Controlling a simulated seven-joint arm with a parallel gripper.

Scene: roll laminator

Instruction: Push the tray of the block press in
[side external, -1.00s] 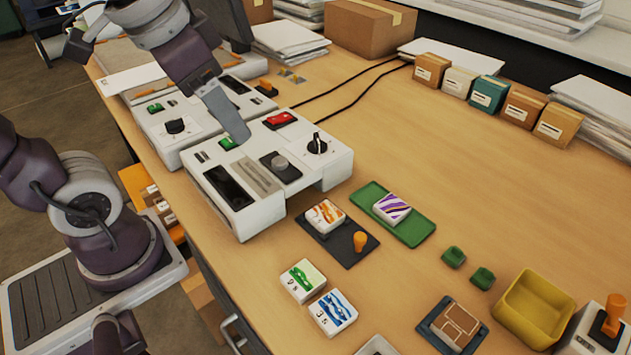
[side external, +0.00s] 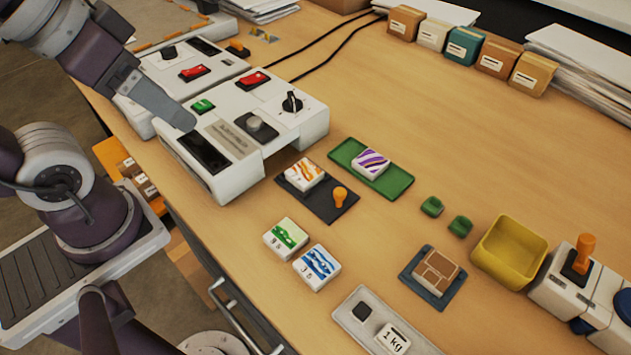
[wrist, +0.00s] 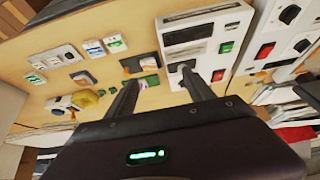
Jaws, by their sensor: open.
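The white press (side external: 280,122) has a red switch, a green button, a grey knob, a black dial and a dark display. Its dark tray (side external: 314,200) sticks out of the opening on its right side. An orange-striped block (side external: 303,173) lies on the tray, and an orange knob (side external: 340,196) stands at its outer end. My gripper (side external: 183,120) is above the press's left end, near the display, apart from the tray. In the wrist view, my gripper (wrist: 158,90) has its two fingers spread with nothing between them. The press (wrist: 203,30) shows beyond them.
A green mat (side external: 399,184) with a purple-striped block (side external: 370,163) lies beside the tray. Two striped blocks (side external: 285,238) (side external: 317,266) lie in front. A yellow bin (side external: 510,252) stands at right. A second white machine (side external: 160,78) stands behind the press.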

